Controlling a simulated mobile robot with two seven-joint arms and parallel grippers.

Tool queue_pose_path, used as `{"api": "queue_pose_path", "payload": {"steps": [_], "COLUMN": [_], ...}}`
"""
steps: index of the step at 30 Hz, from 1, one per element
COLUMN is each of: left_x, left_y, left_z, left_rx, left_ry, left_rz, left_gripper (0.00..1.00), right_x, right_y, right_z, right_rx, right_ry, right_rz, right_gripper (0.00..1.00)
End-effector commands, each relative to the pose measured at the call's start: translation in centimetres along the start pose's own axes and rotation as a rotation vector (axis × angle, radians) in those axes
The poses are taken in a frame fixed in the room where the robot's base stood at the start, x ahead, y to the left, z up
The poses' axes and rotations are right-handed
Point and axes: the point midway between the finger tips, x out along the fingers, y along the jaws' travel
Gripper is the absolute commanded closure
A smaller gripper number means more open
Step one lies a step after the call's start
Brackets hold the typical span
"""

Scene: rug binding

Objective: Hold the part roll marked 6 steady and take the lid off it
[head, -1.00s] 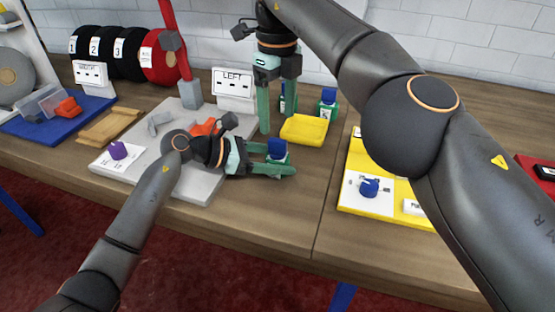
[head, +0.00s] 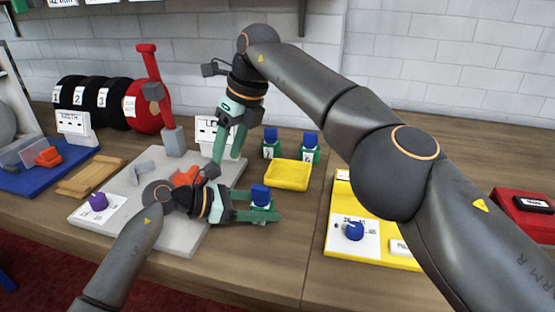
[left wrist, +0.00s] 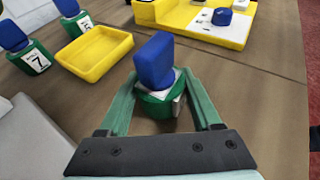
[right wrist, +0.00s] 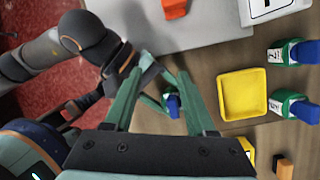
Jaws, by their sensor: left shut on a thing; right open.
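A green part roll with a blue lid (head: 261,194) stands on the wooden table, upright, its lid on. My left gripper (head: 270,213) is shut on its green body from the side; the left wrist view shows the fingers on either side of the roll (left wrist: 160,75). Its number cannot be read. My right gripper (head: 229,156) is open and empty, tilted fingers down, up and to the left of the held roll. In the right wrist view the roll (right wrist: 173,104) shows beyond and between the open fingers (right wrist: 160,100), apart from them.
Two more blue-lidded green rolls, one marked 7 (left wrist: 38,60) and another (head: 310,147), stand behind a yellow tray (head: 288,175). A grey board (head: 150,230) lies left, a yellow board (head: 385,262) right.

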Motion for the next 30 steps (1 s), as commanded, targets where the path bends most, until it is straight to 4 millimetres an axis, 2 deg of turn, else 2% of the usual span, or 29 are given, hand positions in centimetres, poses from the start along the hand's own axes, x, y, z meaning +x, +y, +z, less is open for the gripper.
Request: {"api": "queue_pose_path", "payload": {"steps": [4, 8, 11, 15, 20, 24, 27, 30], "left_x": [0.0, 0.0, 0.0, 0.0, 0.0, 0.0, 0.0, 0.0], "left_y": [0.0, 0.0, 0.0, 0.0, 0.0, 0.0, 0.0, 0.0], "left_z": [0.0, 0.0, 0.0, 0.0, 0.0, 0.0, 0.0, 0.0], "left_rx": [0.000, 0.000, 0.000, 0.000, 0.000, 0.000, 0.000, 0.000], "left_ry": [0.001, 0.001, 0.001, 0.001, 0.001, 0.001, 0.001, 0.000], "left_rz": [0.000, 0.000, 0.000, 0.000, 0.000, 0.000, 0.000, 0.000], "left_gripper": [1.00, 1.00, 1.00, 1.00, 1.00, 1.00, 1.00, 1.00], "right_x": [-1.3, -4.3, -7.6, -12.8, -18.3, -21.5, -22.6, -22.6], "right_y": [2.5, 4.1, 4.5, 3.7, 0.4, -3.8, -7.0, -10.2], "right_z": [5.9, 10.7, 13.6, 16.6, 18.0, 17.8, 16.8, 15.4], "right_rx": [0.013, 0.077, 0.160, 0.326, 0.585, 0.864, 1.089, 1.331], "right_ry": [-0.312, -0.581, -0.777, -1.029, -1.267, -1.417, -1.484, -1.512], "right_rz": [0.155, 0.290, 0.392, 0.526, 0.659, 0.753, 0.800, 0.830], "right_gripper": [0.44, 0.44, 0.44, 0.44, 0.44, 0.44, 0.44, 0.44]}}
